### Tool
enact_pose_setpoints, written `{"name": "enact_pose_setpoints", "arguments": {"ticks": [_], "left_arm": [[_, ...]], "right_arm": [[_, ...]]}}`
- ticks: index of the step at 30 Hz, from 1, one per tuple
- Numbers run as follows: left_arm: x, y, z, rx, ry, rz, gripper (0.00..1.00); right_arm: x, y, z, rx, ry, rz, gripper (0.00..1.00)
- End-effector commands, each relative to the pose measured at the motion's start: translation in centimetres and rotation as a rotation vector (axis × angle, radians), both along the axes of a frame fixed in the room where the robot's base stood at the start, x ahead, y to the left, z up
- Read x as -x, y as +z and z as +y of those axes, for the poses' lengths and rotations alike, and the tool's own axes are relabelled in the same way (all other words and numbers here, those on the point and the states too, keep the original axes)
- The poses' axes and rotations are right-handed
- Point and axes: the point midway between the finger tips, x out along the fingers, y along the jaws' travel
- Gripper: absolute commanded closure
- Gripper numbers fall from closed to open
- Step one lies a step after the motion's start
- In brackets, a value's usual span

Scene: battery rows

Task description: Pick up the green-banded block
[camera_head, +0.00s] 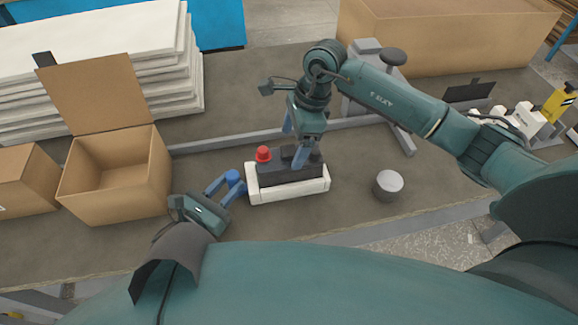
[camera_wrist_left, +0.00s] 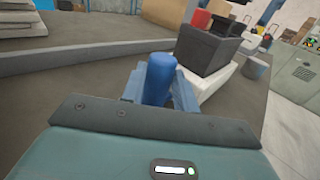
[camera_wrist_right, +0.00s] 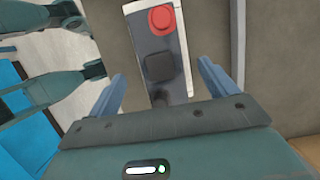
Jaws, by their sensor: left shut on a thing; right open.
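I see no green band on any block in these views. A dark block (camera_head: 278,172) sits on a white base (camera_head: 290,190), with a red round piece (camera_head: 263,154) on its left end. A small black square piece (camera_wrist_right: 160,67) also sits on the dark block. My right gripper (camera_head: 295,143) is open above the dark block; in the right wrist view its fingers (camera_wrist_right: 160,88) stand apart on either side of it. My left gripper (camera_head: 225,185) is shut on a blue cylinder (camera_wrist_left: 159,78), left of the white base. The gripper partly hides the dark block's right end.
An open cardboard box (camera_head: 110,187) stands at the left, with stacked white boards (camera_head: 100,60) behind. A grey cylinder (camera_head: 388,186) stands right of the base. A large cardboard box (camera_head: 450,35) is at the back right. Clear table lies between base and grey cylinder.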

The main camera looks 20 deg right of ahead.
Motion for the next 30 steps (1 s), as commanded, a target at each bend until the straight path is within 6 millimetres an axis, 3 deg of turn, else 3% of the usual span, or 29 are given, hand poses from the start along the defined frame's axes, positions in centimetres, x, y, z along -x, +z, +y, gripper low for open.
{"name": "enact_pose_setpoints", "arguments": {"ticks": [16,25,30], "left_arm": [[0.0,-0.1,0.1,-0.002,0.001,0.001,0.94],[0.0,-0.1,0.1,-0.002,0.001,0.001,0.94],[0.0,-0.1,0.1,-0.002,0.001,0.001,0.94]], "right_arm": [[-0.1,-6.0,1.4,-0.001,0.002,0.001,0.15],[-0.2,-6.4,1.5,0.001,0.003,-0.002,0.16],[-0.2,-6.4,1.5,0.001,0.003,-0.002,0.30]]}}
